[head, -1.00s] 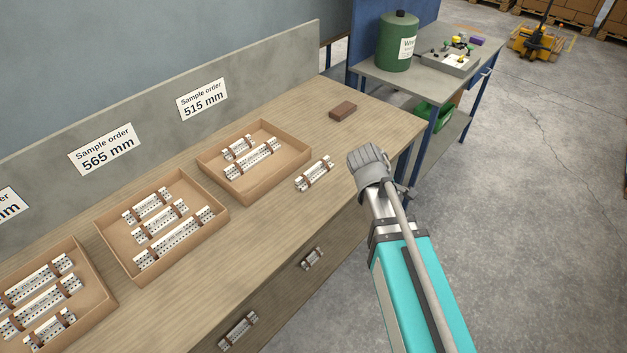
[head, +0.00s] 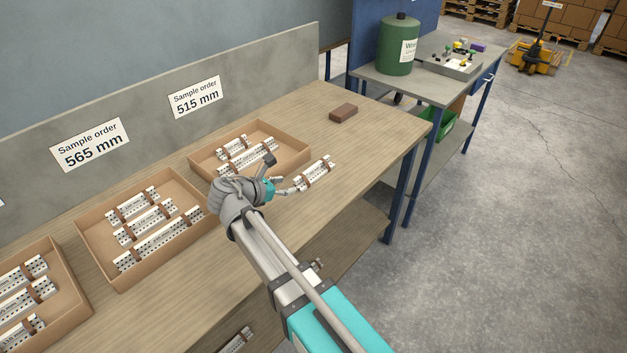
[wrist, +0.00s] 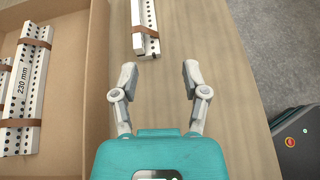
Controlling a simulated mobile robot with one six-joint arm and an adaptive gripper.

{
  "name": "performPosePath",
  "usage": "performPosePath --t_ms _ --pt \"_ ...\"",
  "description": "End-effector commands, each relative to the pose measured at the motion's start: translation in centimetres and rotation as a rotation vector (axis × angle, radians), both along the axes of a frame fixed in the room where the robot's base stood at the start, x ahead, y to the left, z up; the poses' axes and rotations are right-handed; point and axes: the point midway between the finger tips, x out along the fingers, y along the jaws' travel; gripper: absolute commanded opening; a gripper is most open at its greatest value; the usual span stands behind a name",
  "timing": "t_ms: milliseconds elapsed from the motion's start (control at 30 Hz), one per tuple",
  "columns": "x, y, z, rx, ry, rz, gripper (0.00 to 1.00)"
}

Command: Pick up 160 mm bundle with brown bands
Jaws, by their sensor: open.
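A loose white bundle (head: 314,174) with dark holes and brown bands lies on the table, right of the 515 mm tray. Its near end (wrist: 146,32) shows at the top of the wrist view, ahead of my fingertips, with one brown band in sight. Its length label cannot be read. My gripper (head: 274,175) is over the table, by the front of that tray and left of the loose bundle. In the wrist view, my gripper (wrist: 158,76) is open and empty, its two fingers apart and just short of the bundle's end.
The cardboard tray (wrist: 92,88) is close on the left in the wrist view and holds a bundle marked 230 mm (wrist: 25,88). Another tray (head: 88,265) with several bundles stands further left. A brown block (head: 343,113) lies toward the back. The table's right edge is near.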

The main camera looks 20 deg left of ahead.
Motion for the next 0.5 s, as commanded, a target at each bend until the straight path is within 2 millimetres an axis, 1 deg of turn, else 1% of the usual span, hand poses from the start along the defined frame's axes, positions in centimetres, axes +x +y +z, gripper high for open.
performPosePath --t_ms 33,100,200,333,500 --pt "-0.5 1.2 -0.3 -0.027 -0.006 0.029 0.58" --pt "-1.0 2.1 -0.2 -0.059 -0.013 0.057 0.58" --pt "-1.4 3.0 -0.1 -0.087 -0.018 0.083 0.58" --pt "-1.6 3.3 0.0 -0.099 -0.021 0.093 0.58" --pt "-1.6 3.3 0.0 -0.098 -0.020 0.093 0.58"
